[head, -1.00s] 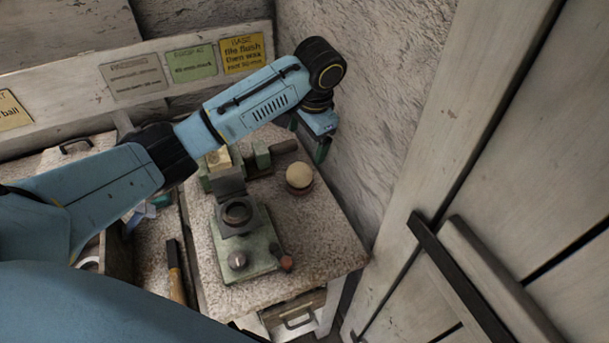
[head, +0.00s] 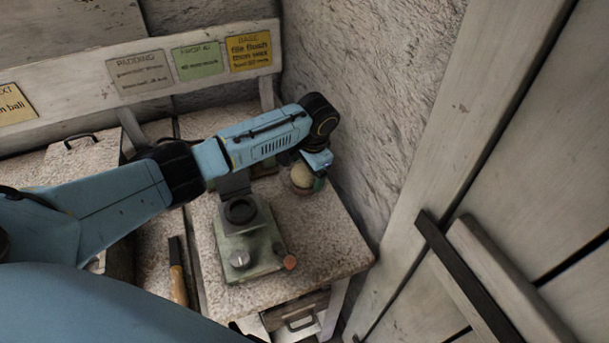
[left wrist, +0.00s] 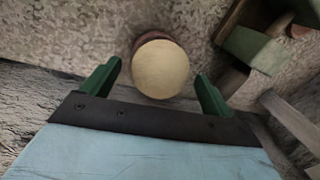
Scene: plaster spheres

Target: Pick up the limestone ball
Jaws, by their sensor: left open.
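A pale cream ball (head: 302,175), which looks like the limestone ball, rests on a small brownish round base (head: 301,188) at the right of the speckled bench top. In the left wrist view the ball (left wrist: 160,69) is seen end-on, with the darker base rim showing around its far side. My left gripper (head: 314,172) is at the ball, its wrist partly over it. In the left wrist view its two green fingers (left wrist: 157,90) are open, one on each side of the ball, with visible gaps. My right gripper is not in view.
A rough plaster wall (head: 370,90) rises close behind and right. A wood-handled tool (head: 176,270) lies further left. The bench's front right corner is clear.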

